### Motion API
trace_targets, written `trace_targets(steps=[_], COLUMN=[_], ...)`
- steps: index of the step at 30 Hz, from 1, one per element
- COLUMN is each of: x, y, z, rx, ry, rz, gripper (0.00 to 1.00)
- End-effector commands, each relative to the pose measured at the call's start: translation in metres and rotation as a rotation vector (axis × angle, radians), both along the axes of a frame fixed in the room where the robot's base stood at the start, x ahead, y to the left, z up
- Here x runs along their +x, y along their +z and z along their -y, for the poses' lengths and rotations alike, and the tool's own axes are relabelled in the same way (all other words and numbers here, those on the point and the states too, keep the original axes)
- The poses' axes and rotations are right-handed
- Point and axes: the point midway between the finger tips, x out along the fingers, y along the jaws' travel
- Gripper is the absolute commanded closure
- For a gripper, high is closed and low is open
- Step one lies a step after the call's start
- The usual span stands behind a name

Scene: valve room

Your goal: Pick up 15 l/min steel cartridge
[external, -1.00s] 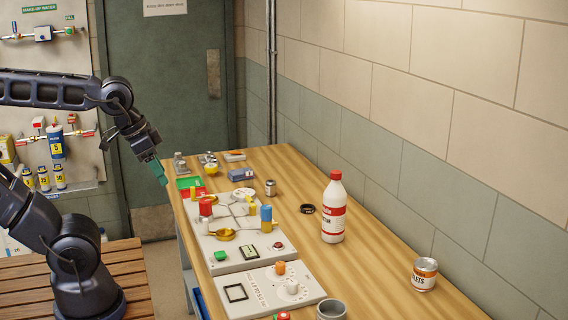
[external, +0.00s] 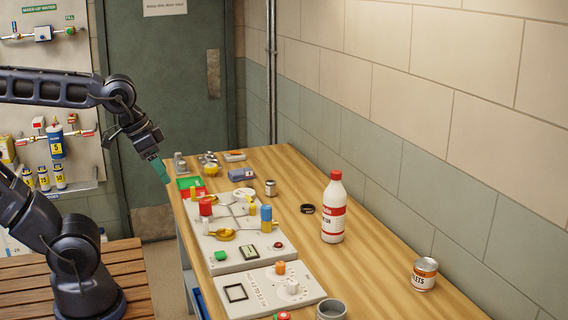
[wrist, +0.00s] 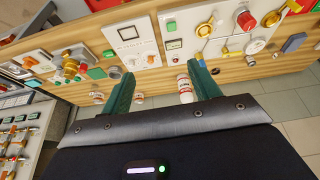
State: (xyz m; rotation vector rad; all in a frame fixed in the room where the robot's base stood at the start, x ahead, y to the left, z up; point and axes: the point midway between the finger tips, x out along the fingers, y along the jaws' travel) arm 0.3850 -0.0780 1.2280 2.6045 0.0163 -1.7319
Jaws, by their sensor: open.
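My gripper (external: 160,170) hangs by the far left edge of the wooden bench, with green fingers. In the wrist view my gripper (wrist: 162,90) is open with nothing between its fingertips. Small grey metal pieces (external: 179,163) stand at the far left corner of the bench, close to the gripper. A short steel-coloured cylinder (external: 270,187) stands near the middle of the far part. No 15 l/min marking is readable, so I cannot tell which piece is the steel cartridge.
A white valve panel (external: 232,262) with coloured knobs lies on the bench (external: 380,270). A white bottle with a red cap (external: 333,210), a labelled tin (external: 424,273) and a grey cup (external: 331,309) stand nearer. Labelled cartridges (external: 44,178) hang on the left wall rack.

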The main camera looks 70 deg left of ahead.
Motion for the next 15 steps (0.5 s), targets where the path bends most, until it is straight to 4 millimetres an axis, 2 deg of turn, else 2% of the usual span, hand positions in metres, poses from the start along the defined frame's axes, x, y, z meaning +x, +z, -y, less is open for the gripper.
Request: trace_targets(steps=[5,15], x=[0.032,0.117], y=[0.013,0.034], z=[-0.01,-0.048], rx=[-0.021,-0.074], ry=[0.076,0.277], rz=[-0.028,-0.088], gripper=[0.39,0.39])
